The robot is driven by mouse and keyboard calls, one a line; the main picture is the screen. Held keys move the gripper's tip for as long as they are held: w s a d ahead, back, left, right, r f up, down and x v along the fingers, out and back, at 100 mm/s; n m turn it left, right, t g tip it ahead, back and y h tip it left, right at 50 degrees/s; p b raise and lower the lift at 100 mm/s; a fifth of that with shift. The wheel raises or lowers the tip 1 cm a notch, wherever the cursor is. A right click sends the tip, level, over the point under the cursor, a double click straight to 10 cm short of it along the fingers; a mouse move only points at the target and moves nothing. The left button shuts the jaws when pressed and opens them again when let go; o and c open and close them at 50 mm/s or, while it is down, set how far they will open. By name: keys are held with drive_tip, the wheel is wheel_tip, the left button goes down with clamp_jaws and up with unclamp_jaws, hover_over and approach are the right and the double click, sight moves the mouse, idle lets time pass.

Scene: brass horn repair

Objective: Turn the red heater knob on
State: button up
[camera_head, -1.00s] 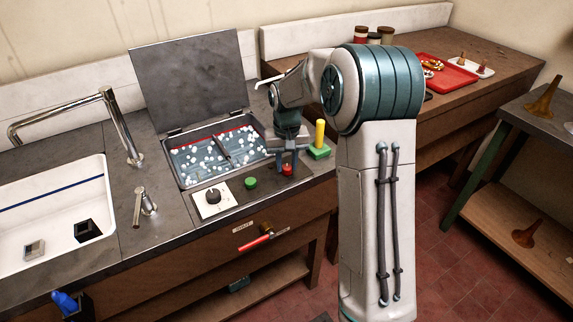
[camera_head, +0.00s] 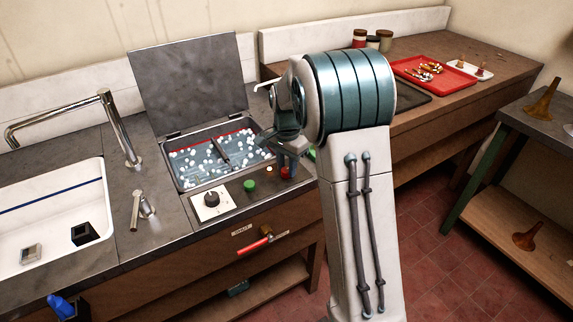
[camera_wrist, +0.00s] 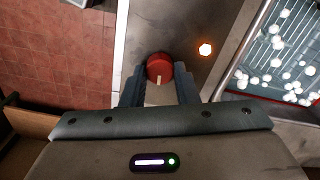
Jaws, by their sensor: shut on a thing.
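The red heater knob (camera_wrist: 159,68) sits on the grey metal counter front. A pale mark on it points toward my wrist in the wrist view. My gripper (camera_wrist: 160,74) is shut on the knob, with one dark finger on each side. In the head view the red knob (camera_head: 286,173) shows just under my gripper (camera_head: 289,160), partly hidden by the fingers. A small indicator light (camera_wrist: 205,49) beside the knob glows orange-white; it also shows in the head view (camera_head: 269,170).
A green button (camera_head: 249,185) and a dark dial on a white plate (camera_head: 211,203) lie left of the knob. Behind is the open basin (camera_head: 186,185) with white balls in liquid. A red-handled valve (camera_head: 254,245) is on the front below.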

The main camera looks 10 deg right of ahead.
sight(286, 169)
drive_tip(key=shift+m, duration=0.7)
drive_tip(key=o, duration=1)
drive_tip(key=shift+r, duration=0.1)
wheel_tip(286, 169, up, 14)
drive_tip(key=shift+a, duration=0.1)
drive_tip(key=s+f+n+t, duration=0.1)
drive_tip(key=s+n, duration=0.5)
drive_tip(key=s, duration=0.8)
drive_tip(key=s+f+n+t, duration=0.1)
drive_tip(key=s+f+n, duration=0.3)
drive_tip(key=s, duration=1)
drive_tip(key=shift+f+n+t, duration=0.15)
drive_tip(key=shift+n+t, duration=0.25)
drive_tip(key=shift+n, duration=0.5)
